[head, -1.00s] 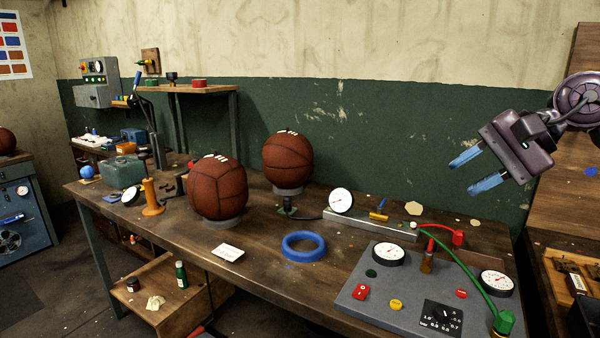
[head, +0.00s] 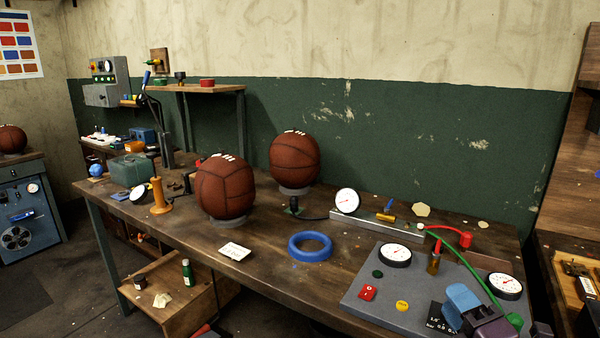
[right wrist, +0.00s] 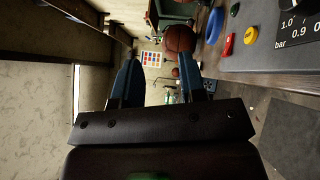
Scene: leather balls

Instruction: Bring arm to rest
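My right gripper (head: 463,303) is low at the bottom right of the head view, over or in front of the near edge of the grey gauge panel (head: 365,268). One blue fingertip and part of the dark body show there. In the right wrist view its two blue fingers (right wrist: 160,72) stand apart with nothing between them. My left gripper is in neither view. Two brown leather balls sit on the workbench: the nearer ball (head: 224,188) and the farther ball (head: 295,158), each on a round base.
A blue ring (head: 310,246) and a white card (head: 235,251) lie on the workbench (head: 270,275). The panel carries gauges, buttons, a red plug and a green hose (head: 472,262). A wooden shelf unit (head: 563,205) stands at the right. The wall area at upper right is clear.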

